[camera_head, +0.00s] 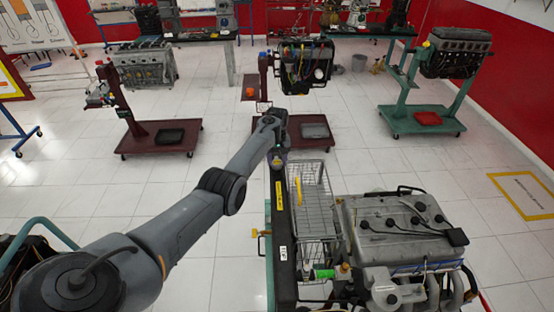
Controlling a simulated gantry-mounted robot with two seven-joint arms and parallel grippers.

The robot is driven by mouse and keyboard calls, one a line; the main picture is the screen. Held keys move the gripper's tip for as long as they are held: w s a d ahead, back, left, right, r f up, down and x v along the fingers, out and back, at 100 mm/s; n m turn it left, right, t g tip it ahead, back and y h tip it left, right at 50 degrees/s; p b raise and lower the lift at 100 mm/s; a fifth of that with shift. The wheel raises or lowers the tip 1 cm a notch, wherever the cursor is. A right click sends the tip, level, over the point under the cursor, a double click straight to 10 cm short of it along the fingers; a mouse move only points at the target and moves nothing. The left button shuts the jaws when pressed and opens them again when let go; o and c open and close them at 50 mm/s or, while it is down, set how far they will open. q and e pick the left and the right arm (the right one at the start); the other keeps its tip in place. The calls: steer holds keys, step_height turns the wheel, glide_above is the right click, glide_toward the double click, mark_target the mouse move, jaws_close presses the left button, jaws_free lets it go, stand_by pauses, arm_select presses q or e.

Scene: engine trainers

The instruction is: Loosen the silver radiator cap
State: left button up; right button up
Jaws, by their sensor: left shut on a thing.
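My left arm reaches in from the left, and its gripper (279,160) points down at the far end of the long dark radiator (284,245). The gripper is small in the view and its fingers are hard to make out. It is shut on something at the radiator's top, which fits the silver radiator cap. The cap itself is hidden by the gripper and wrist, so I cannot tell how far it is turned. The radiator stands at the left of the near engine trainer (385,235). My right gripper is not in view.
A wire basket (313,200) sits between radiator and engine. A green-and-yellow fitting (325,273) is near the radiator's close end. Other engine stands (150,140), (425,118) are farther back. White tiled floor (160,165) is clear between them.

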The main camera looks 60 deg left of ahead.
arm_select(q)
steer(key=n, duration=0.7)
steer(key=shift+n+b, duration=0.3)
steer(key=shift+n, duration=0.1)
steer(key=n+b, duration=0.1)
steer(key=n, duration=0.1)
steer(key=shift+f+n, duration=0.1)
steer(key=shift+n, duration=0.3)
steer(key=n+b, duration=0.1)
steer(key=n, duration=0.2)
steer(key=shift+b, duration=0.3)
steer(key=shift+n+b, duration=0.75)
steer(key=shift+n, duration=1.35)
steer(key=o, duration=1)
